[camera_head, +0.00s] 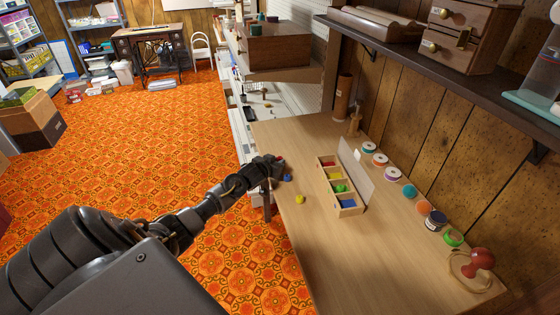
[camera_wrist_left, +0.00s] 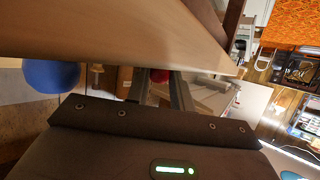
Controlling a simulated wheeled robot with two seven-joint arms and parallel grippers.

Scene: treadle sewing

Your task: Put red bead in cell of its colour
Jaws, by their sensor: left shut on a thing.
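My left gripper (camera_head: 277,162) is at the left edge of the wooden table, shut on the red bead (camera_head: 281,158). In the left wrist view the red bead (camera_wrist_left: 160,75) shows between the two fingers. A blue bead (camera_head: 287,178) lies on the table just beside the gripper, and it is large at the left of the wrist view (camera_wrist_left: 52,75). A yellow bead (camera_head: 299,199) lies nearer on the table. The wooden sorting box (camera_head: 351,212) stands to the right, with red, yellow, green and blue cells in a row; the red cell (camera_head: 328,163) is at the far end.
A pale raised lid (camera_head: 356,172) stands along the box's right side. Several thread spools (camera_head: 409,191) line the wall, and a red-topped wooden item (camera_head: 480,259) stands at the near right. The tabletop (camera_head: 340,255) in front of the box is clear.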

